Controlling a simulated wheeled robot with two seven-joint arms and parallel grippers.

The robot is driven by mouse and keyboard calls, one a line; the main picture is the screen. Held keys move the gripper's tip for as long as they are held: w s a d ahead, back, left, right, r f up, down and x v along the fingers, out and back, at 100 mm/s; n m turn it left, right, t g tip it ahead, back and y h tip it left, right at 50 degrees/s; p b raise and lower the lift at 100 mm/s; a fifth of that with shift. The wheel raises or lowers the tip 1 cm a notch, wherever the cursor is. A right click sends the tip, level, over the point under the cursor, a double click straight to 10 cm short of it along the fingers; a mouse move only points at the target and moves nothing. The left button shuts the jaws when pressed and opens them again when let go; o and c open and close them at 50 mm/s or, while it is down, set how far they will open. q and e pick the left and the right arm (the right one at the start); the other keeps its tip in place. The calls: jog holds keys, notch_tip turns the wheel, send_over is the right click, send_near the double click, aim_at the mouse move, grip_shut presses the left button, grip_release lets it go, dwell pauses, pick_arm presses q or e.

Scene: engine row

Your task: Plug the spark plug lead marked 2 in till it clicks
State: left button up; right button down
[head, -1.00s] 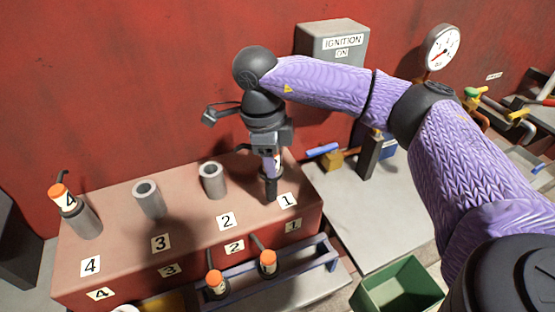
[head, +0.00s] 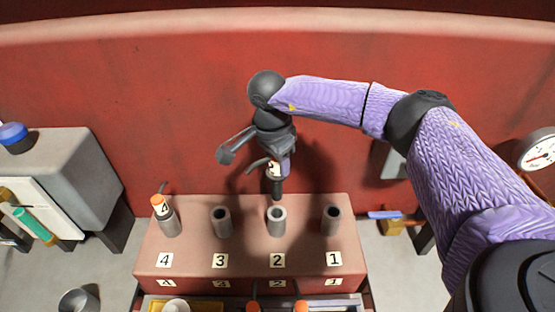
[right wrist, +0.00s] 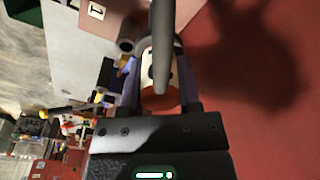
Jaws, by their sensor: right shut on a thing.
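My right gripper (head: 277,163) is shut on a spark plug lead (head: 276,187). The lead hangs upright, black boot down; its white label is partly covered and I cannot read its number surely. The right wrist view shows the lead's label and orange cap (right wrist: 158,100) between the fingers. The boot's lower end appears just above or behind the open grey tube marked 2 (head: 277,224); the exact gap is unclear. The tag marked 2 (head: 277,260) lies in front of that tube. My left gripper is not in view.
Tubes 3 (head: 221,222) and 1 (head: 331,221) stand empty on either side. Tube 4 (head: 169,223) holds an orange-capped lead (head: 160,204). More orange-capped leads (head: 301,306) sit in front of the block. A red wall (head: 190,110) rises behind.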

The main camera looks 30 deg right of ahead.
jog(key=b, duration=0.4)
send_over(277, 200)
jog(key=w, duration=0.1)
jog(key=shift+d+f, duration=0.2)
jog(key=shift+f, duration=1.05)
jog(key=shift+d+f, duration=0.15)
jog(key=shift+f, duration=1.05)
notch_tip(277, 200, down, 6)
jog(key=b, duration=0.3)
jog(key=shift+r+b, duration=0.2)
jog(key=shift+b, duration=0.1)
jog(key=shift+f+b, duration=0.6)
jog(key=shift+f, duration=0.2)
jog(key=shift+f, duration=0.25)
jog(key=shift+f+b, duration=0.5)
jog(key=shift+b, duration=0.05)
